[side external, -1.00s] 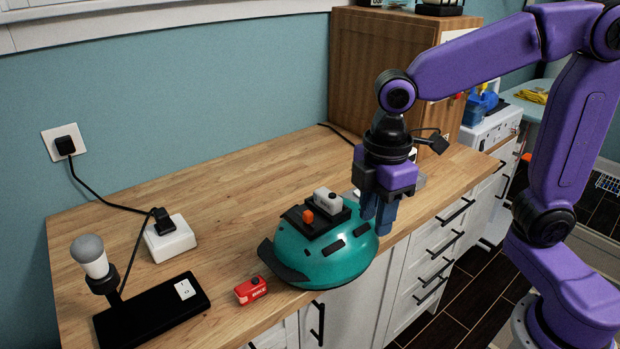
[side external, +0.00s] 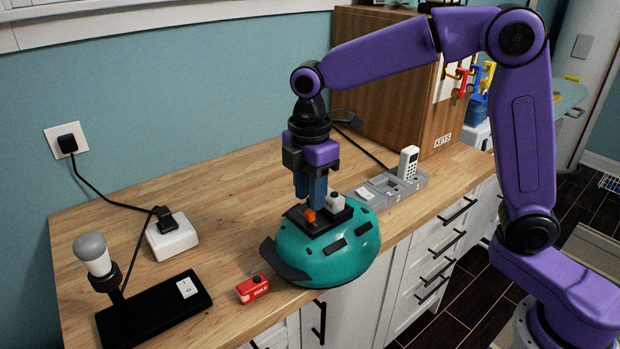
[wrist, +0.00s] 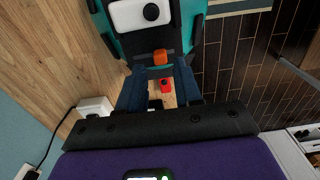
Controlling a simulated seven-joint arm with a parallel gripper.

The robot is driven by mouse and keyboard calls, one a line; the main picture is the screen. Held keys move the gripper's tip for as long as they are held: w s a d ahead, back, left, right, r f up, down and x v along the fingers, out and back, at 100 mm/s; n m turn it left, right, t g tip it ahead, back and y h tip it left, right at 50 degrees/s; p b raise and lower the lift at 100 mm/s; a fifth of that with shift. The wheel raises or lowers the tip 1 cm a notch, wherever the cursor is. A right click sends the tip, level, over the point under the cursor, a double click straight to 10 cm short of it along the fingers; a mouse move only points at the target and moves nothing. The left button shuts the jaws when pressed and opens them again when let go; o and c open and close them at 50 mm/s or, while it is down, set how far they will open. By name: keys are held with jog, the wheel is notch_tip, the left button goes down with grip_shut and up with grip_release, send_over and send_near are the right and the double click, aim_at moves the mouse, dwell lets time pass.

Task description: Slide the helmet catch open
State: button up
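The teal helmet (side external: 345,262) sits on the wooden counter near its front edge. A black mount plate (side external: 318,222) on top bears a small orange catch (side external: 310,215) and a pale grey box with a dark round spot (side external: 335,202). My gripper (side external: 311,200) points down over the mount, its blue fingers just above or beside the orange catch; contact cannot be told. In the wrist view, the fingers of my gripper (wrist: 158,75) are apart with nothing held. The orange catch (wrist: 160,57) shows just beyond the gap between the fingertips, near the pale box (wrist: 140,14).
A lamp on a black base (side external: 150,308) and a white plug box (side external: 170,238) stand farther left. The back counter is clear.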

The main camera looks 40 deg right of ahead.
aim_at(310, 216)
notch_tip(310, 216, down, 3)
jog(key=shift+f, duration=0.2)
notch_tip(310, 216, up, 3)
jog(key=shift+r, duration=0.15)
jog(key=shift+s, duration=0.3)
jog(key=shift+w+f, duration=0.3)
jog(key=shift+f, duration=1.25)
grip_shut()
jog(key=shift+s, duration=0.45)
